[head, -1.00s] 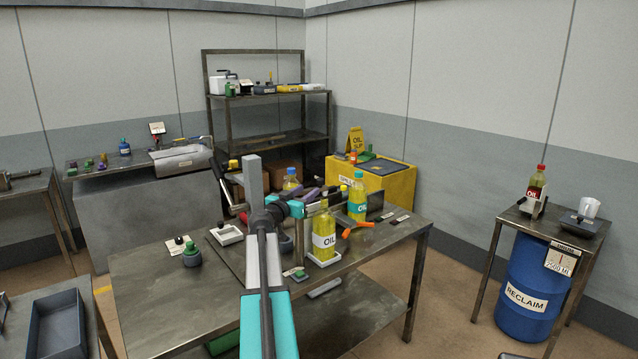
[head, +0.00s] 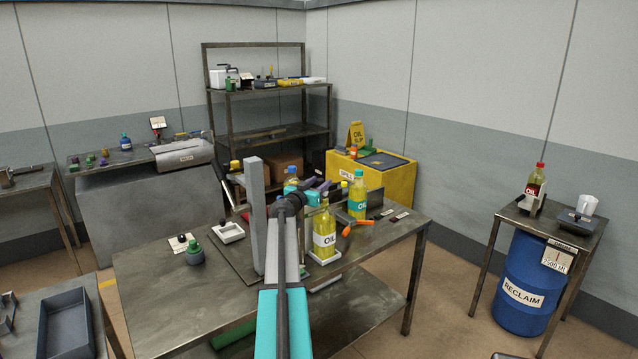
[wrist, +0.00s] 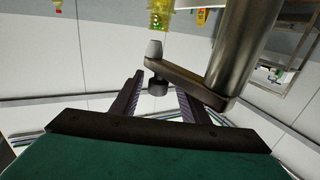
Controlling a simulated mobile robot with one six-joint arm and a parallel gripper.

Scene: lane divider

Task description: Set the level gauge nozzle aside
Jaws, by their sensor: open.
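In the wrist view, a flat metal arm (wrist: 190,83) runs out from a thick grey post (wrist: 246,50). At its end sit a pale tapered tip (wrist: 154,49) and a dark round knob (wrist: 158,87); this looks like the level gauge nozzle. My gripper (wrist: 157,98) is open, with one finger on each side of the knob. I cannot tell whether either finger touches it. In the head view, my gripper (head: 325,186) is over the workbench (head: 170,290), by the oil bottles, and my arm hides part of the nozzle area. The grey post (head: 257,215) stands upright left of my arm.
A yellow oil bottle (head: 324,232) stands in a white tray close to my arm, and a teal-labelled bottle (head: 357,195) stands behind it. A green-capped container (head: 194,253) and a white tray (head: 229,232) are on the left. The bench's front left is clear.

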